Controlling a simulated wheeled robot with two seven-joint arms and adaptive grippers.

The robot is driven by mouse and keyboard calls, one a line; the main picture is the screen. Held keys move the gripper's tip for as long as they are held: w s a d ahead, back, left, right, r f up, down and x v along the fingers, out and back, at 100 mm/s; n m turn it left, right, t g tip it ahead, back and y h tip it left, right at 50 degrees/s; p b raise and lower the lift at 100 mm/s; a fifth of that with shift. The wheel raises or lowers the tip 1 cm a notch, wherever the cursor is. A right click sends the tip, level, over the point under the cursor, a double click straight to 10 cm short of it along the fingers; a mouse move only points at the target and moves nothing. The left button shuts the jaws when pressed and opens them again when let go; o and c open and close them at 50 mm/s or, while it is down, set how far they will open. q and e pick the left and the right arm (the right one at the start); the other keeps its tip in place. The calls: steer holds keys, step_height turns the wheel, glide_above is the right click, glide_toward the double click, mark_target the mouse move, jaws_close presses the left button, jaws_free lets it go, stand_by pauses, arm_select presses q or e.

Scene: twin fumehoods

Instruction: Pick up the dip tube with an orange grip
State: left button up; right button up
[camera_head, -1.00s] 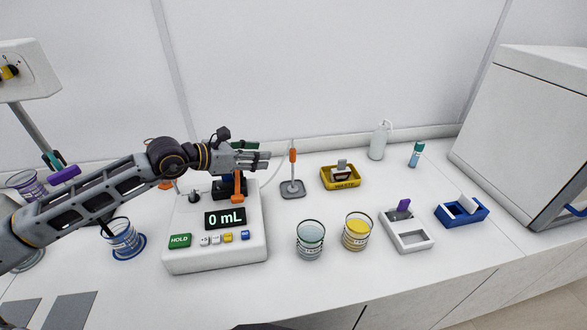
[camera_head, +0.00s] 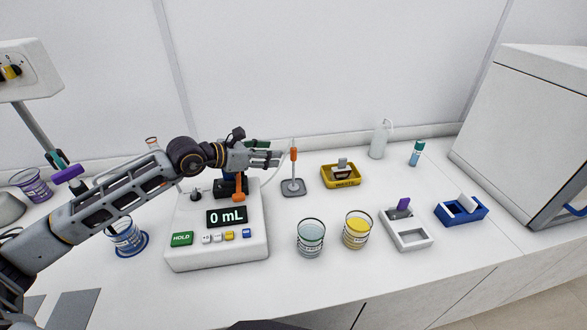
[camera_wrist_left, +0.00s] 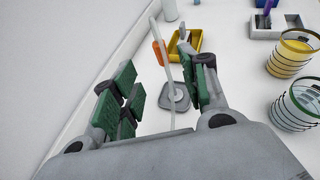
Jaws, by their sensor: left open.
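The dip tube with the orange grip (camera_head: 294,154) stands upright on a small grey stand (camera_head: 293,190) behind the beakers. In the left wrist view its orange grip (camera_wrist_left: 158,53) shows ahead, between the fingers and a little beyond them. My left gripper (camera_head: 276,158) is open and just left of the orange grip, at about its height. In the left wrist view its green-padded fingers (camera_wrist_left: 167,78) are spread apart with nothing held. A pale thin tube runs from the grip, and part of it crosses the wrist view. My right gripper is not in view.
A white pump unit (camera_head: 217,255) with a "0 mL" display lies under my left forearm. A clear-blue beaker (camera_head: 310,240) and a yellow beaker (camera_head: 357,231) stand to the front right. A yellow waste tray (camera_head: 341,182) lies right of the stand.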

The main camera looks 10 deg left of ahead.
mark_target(294, 160)
arm_select(q)
steer(key=shift+p+x, duration=0.4)
steer(key=shift+x, duration=2.15)
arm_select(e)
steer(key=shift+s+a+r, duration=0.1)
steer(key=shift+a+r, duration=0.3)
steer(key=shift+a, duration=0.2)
arm_select(q)
steer(key=shift+d, duration=0.1)
steer(key=x, duration=0.2)
steer(key=p+x, duration=0.1)
steer(key=shift+w+d+r, duration=0.2)
steer(key=shift+w+d, duration=0.15)
steer(key=shift+w, duration=0.05)
steer(key=shift+w+d+f, duration=0.25)
steer(key=shift+w, duration=0.05)
steer(key=shift+w+f, duration=0.1)
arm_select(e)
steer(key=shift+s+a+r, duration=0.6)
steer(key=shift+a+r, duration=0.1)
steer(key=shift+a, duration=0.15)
